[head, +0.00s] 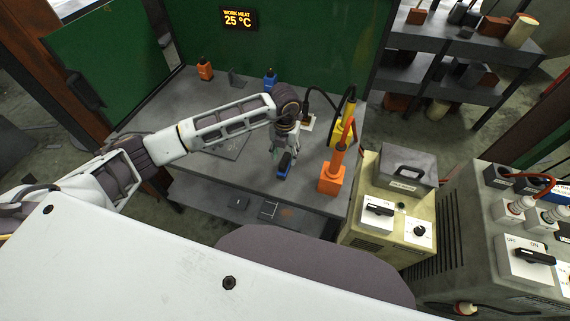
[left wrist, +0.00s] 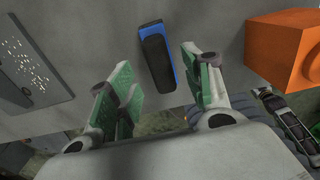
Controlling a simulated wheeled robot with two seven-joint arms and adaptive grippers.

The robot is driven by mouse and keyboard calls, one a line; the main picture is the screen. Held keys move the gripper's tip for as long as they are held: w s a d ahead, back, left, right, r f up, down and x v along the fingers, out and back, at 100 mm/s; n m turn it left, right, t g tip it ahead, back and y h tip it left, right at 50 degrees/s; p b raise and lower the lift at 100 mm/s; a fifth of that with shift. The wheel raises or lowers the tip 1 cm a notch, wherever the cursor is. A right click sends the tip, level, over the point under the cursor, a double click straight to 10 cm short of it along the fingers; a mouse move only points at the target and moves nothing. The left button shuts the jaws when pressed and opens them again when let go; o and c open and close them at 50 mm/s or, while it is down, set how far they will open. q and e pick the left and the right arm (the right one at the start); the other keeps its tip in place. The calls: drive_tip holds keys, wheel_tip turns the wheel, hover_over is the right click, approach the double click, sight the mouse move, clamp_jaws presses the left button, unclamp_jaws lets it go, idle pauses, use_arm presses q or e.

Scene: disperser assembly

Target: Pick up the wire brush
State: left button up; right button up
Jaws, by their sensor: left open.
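A small block with a blue body and a black strip, which looks like the wire brush (head: 285,164), lies on the grey workbench (head: 232,172) near its front edge. In the left wrist view the brush (left wrist: 156,58) lies slightly tilted, just beyond the fingertips and between their lines. My left gripper (head: 283,150) points down over it. Its green-padded fingers (left wrist: 160,78) stand apart with nothing between them. I cannot tell the exact height gap. The brush is partly hidden by the gripper in the head view. My right gripper is not in view.
An orange-based tool stand (head: 332,178) with a yellow part and cable is close right of the brush. A flat grey plate (head: 228,146) lies left. Orange (head: 205,70) and blue (head: 270,80) bottles stand at the back. A beige control box (head: 385,215) is at the right.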

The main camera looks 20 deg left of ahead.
sight(285, 159)
use_arm(q)
wheel_tip(285, 159, down, 3)
drive_tip(key=shift+r, duration=0.1)
drive_tip(key=shift+f, duration=0.35)
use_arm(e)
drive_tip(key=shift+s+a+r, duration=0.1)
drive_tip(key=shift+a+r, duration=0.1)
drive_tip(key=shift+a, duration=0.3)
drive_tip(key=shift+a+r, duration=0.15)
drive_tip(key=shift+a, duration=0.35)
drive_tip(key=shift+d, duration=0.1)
